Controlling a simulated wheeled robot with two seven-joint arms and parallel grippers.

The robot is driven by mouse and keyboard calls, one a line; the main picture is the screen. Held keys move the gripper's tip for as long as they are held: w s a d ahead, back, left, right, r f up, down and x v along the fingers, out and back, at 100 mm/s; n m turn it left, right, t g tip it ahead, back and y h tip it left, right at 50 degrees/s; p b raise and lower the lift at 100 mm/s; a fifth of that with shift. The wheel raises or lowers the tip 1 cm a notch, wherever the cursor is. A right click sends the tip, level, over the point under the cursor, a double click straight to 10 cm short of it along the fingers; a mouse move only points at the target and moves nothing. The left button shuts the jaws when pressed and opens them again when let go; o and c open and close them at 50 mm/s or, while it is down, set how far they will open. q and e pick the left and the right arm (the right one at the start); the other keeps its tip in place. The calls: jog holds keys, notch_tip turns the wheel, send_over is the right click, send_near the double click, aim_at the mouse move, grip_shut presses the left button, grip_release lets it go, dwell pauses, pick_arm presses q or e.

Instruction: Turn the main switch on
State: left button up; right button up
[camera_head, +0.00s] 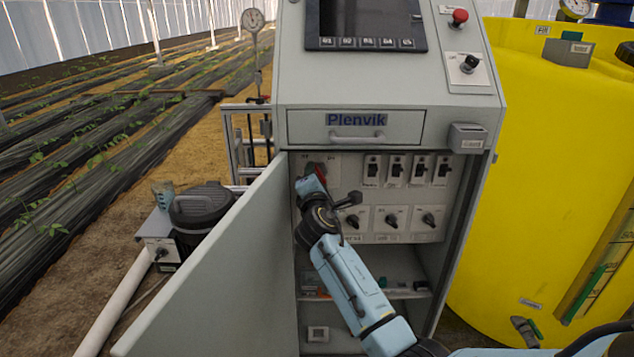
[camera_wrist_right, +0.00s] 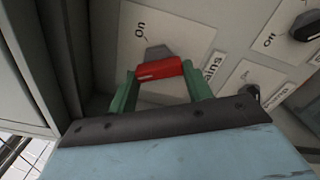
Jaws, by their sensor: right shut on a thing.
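The main switch has a red handle (camera_wrist_right: 160,69) on a grey base, mounted on a pale plate with an "On" mark in the right wrist view. In the head view the red of the switch (camera_head: 317,168) shows at the upper left inside the open cabinet, partly hidden by my gripper. My right gripper (camera_wrist_right: 163,86) is shut on the red handle, with one green finger at each end of it. It also shows in the head view (camera_head: 313,181), reaching into the cabinet from below. The handle lies nearly crosswise in the wrist view. My left gripper is not in view.
The cabinet door (camera_head: 225,275) stands open on the left, close to my arm. Several breakers (camera_head: 395,168) and black rotary knobs (camera_head: 391,219) sit right of the switch. A drawer (camera_head: 355,127) is above. A yellow tank (camera_head: 550,150) stands right of the cabinet.

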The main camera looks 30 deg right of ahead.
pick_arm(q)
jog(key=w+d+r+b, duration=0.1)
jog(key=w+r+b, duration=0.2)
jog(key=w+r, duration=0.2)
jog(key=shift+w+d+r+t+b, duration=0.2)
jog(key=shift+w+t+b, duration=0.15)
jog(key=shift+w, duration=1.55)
pick_arm(e)
jog(key=shift+r+m, duration=0.15)
jog(key=shift+m, duration=3.5)
jog(key=shift+r+m, duration=0.1)
jog(key=shift+m, duration=3.55)
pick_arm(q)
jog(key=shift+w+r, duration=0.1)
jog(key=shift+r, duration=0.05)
pick_arm(e)
jog(key=o, duration=1)
jog(key=shift+c, duration=0.2)
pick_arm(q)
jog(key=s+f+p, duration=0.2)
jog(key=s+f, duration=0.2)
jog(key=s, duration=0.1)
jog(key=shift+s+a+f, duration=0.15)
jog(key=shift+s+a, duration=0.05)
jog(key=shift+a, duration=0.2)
pick_arm(e)
jog(key=v, duration=1.3)
jog(key=shift+s, duration=0.25)
